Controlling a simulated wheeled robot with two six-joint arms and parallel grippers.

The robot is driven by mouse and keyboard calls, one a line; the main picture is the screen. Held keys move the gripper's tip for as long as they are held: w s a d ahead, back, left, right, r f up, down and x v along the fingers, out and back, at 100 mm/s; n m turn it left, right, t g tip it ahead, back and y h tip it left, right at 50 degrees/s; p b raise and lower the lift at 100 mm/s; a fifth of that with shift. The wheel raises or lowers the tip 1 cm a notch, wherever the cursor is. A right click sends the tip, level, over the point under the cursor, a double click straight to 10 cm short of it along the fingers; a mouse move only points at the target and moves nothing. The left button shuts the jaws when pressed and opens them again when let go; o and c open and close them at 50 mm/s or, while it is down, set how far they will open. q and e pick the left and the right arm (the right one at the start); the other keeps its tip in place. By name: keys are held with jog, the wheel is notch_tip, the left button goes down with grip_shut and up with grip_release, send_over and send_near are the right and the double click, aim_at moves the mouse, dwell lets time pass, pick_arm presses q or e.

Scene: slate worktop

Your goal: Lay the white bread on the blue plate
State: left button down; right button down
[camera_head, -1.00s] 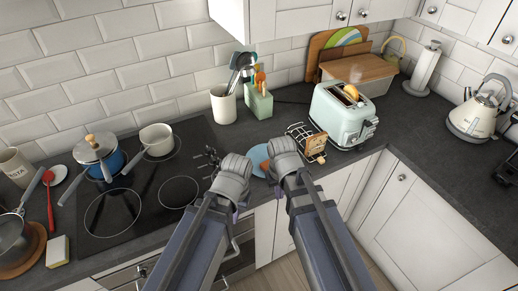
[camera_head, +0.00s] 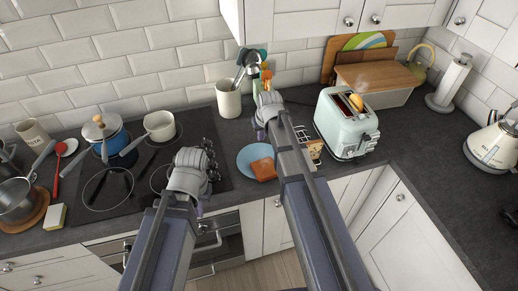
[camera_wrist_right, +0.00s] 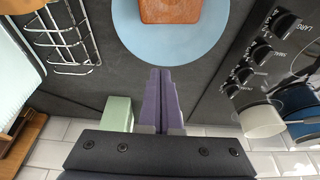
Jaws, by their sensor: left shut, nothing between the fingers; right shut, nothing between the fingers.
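The blue plate (camera_head: 246,156) lies on the worktop between hob and toaster. An orange-brown bread slice (camera_head: 263,169) lies on it, and both show in the right wrist view, the plate (camera_wrist_right: 215,45) and the slice (camera_wrist_right: 170,10). A paler yellowish slice (camera_head: 356,101) stands in the toaster (camera_head: 345,130). A seeded slice (camera_head: 315,149) is partly hidden by my right arm. I cannot tell for certain which is the white bread. My right gripper (camera_head: 262,90), its fingers (camera_wrist_right: 161,72) shut and empty, is behind the plate. My left gripper (camera_head: 211,148) is shut and empty over the hob's right side.
A wire rack (camera_wrist_right: 62,35) stands beside the plate. A pale green block (camera_wrist_right: 117,114) and a utensil crock (camera_head: 228,100) stand near my right gripper. Pots, including a blue one (camera_head: 108,135), are on the hob.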

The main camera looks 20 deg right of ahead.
aim_at(266, 167)
jog(key=b+x, duration=0.9)
jog(key=x, duration=0.1)
jog(key=shift+s+d+f, duration=0.1)
jog(key=s, duration=0.3)
jog(key=shift+s, duration=0.45)
jog(key=s, duration=0.6)
jog(key=shift+s+d, duration=0.15)
jog(key=shift+s, duration=0.1)
jog(key=shift+w, duration=0.1)
jog(key=shift+w, duration=0.1)
